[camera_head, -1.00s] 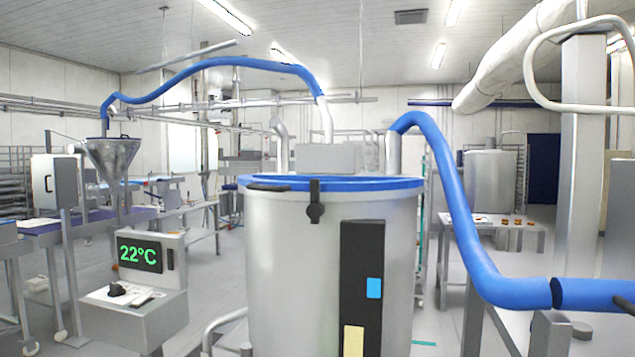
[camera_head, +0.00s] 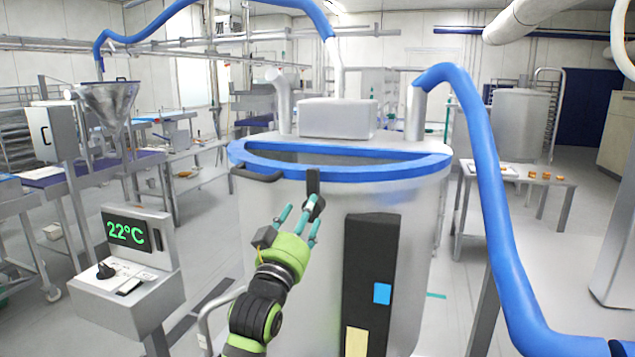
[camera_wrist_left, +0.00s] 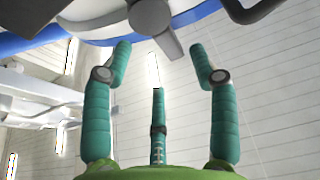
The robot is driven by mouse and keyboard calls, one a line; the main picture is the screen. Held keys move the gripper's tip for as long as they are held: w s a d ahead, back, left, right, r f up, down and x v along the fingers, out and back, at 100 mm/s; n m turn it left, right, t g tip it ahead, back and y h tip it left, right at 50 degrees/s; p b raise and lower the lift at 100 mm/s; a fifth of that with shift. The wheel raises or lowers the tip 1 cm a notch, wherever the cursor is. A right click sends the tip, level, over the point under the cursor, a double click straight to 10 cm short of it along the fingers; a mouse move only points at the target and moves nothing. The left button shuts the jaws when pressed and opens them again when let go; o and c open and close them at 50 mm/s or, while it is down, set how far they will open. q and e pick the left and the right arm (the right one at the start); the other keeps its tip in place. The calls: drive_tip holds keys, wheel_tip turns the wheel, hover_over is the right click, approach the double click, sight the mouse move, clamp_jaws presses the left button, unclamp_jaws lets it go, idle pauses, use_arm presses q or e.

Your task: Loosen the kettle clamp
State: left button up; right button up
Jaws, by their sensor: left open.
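The kettle (camera_head: 425,235) is a large steel vessel with a blue rim, in the middle of the head view. Its dark clamp (camera_head: 314,182) sits at the front of the rim, with a round knob low on it. My left gripper (camera_head: 300,214) is open, its teal fingers pointing up at the clamp and partly covering the knob. In the left wrist view the clamp's grey knob (camera_wrist_left: 150,17) is just beyond and above the spread fingertips (camera_wrist_left: 160,50). Nothing is between the fingers. I cannot tell whether a finger touches the knob. My right gripper is out of view.
A dark handle (camera_head: 257,175) is left of the clamp on the rim. A black panel (camera_head: 371,280) is on the kettle's front. A control box reading 22°C (camera_head: 128,233) stands left. A blue hose (camera_head: 490,200) runs down the right side.

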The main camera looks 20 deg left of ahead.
sight(314, 184)
use_arm(q)
drive_tip(key=w+r+p, duration=0.1)
drive_tip(key=r, duration=0.1)
drive_tip(key=w+r+p, duration=0.2)
drive_tip(key=shift+w+d+r+p, duration=0.1)
drive_tip(key=shift+w+p, duration=0.3)
drive_tip(key=shift+w, duration=0.85)
clamp_jaws()
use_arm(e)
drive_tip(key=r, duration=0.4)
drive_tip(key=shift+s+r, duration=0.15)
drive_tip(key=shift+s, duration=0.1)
